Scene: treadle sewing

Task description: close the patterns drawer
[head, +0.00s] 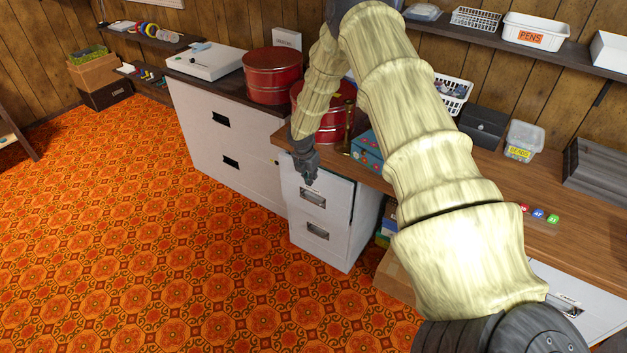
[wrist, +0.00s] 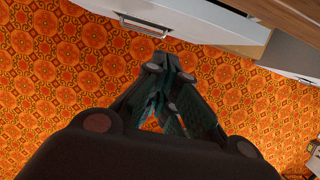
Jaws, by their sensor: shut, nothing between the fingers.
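A small white cabinet (head: 348,251) with two drawers stands under the wooden counter. Its upper drawer (head: 302,211) and lower drawer (head: 303,235) each have a metal pull with a label holder. The label text is too small to read, so I cannot tell which is the patterns drawer. I cannot tell clearly how far the upper drawer stands out. My gripper (head: 311,181) is shut and empty, pointing down at the upper drawer's front, close to its top edge. In the wrist view my gripper's fingertips (wrist: 168,62) are together just below a white drawer front with a metal handle (wrist: 145,25).
The wooden counter (head: 560,225) overhangs at the right, carrying red tins (head: 272,76), boxes and baskets. A wide white cabinet (head: 200,130) stands left. Another white drawer front (head: 580,297) is at lower right. Orange patterned floor (head: 150,230) is clear in front.

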